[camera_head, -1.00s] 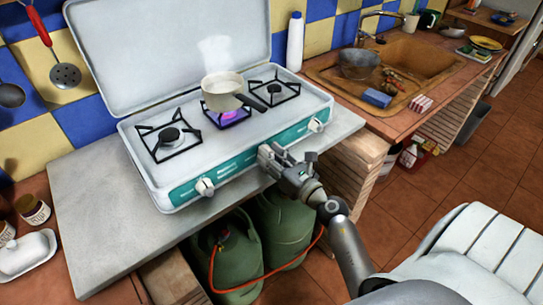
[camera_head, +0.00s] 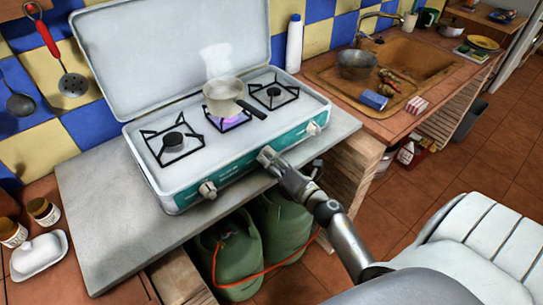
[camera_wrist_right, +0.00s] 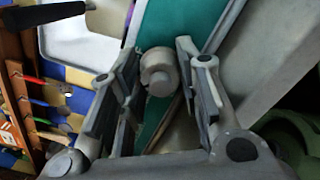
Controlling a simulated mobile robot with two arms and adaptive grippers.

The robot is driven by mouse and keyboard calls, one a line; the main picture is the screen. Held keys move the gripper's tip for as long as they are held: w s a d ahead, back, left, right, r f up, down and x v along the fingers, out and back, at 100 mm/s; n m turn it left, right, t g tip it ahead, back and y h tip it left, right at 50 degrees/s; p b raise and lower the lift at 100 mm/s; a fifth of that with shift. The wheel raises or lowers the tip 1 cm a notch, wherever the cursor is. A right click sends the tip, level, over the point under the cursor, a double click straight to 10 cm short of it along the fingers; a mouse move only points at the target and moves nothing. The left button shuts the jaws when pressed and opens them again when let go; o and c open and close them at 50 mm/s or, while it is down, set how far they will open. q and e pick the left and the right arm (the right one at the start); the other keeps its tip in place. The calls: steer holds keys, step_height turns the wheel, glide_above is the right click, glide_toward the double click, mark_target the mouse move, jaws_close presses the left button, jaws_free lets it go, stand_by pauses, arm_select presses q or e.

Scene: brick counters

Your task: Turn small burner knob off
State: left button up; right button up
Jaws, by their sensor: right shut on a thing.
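The white gas stove (camera_head: 168,185) has a teal front strip with knobs. A left knob (camera_head: 208,190) and a right knob (camera_head: 313,128) show in the head view. The middle knob (camera_wrist_right: 158,75) shows between my right gripper's fingers in the right wrist view; the gripper hides it in the head view. My right gripper (camera_head: 267,157) is shut on this knob at the stove front. The middle burner (camera_head: 232,124) glows purple under a steaming pot (camera_head: 222,94). The left burner (camera_head: 173,142) and right burner (camera_head: 273,92) show no flame. My left gripper is out of view.
Green gas canisters (camera_head: 230,262) with an orange hose stand below the counter. The stove's lid (camera_head: 170,45) is up. A white bottle (camera_head: 294,44) stands behind the stove. A butter dish (camera_head: 39,256) and jars are at left. A sink (camera_head: 415,62) is at right.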

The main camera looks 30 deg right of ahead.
steer(key=m+p, duration=0.1)
steer(key=m, duration=0.3)
steer(key=shift+m+p, duration=0.3)
steer(key=shift+f+m+p, duration=0.15)
steer(key=shift+m+p, duration=0.3)
steer(key=shift+m, duration=1.05)
steer(key=o, duration=1)
steer(key=shift+s, duration=0.1)
steer(key=shift+s+f, duration=0.1)
steer(key=shift+f, duration=0.05)
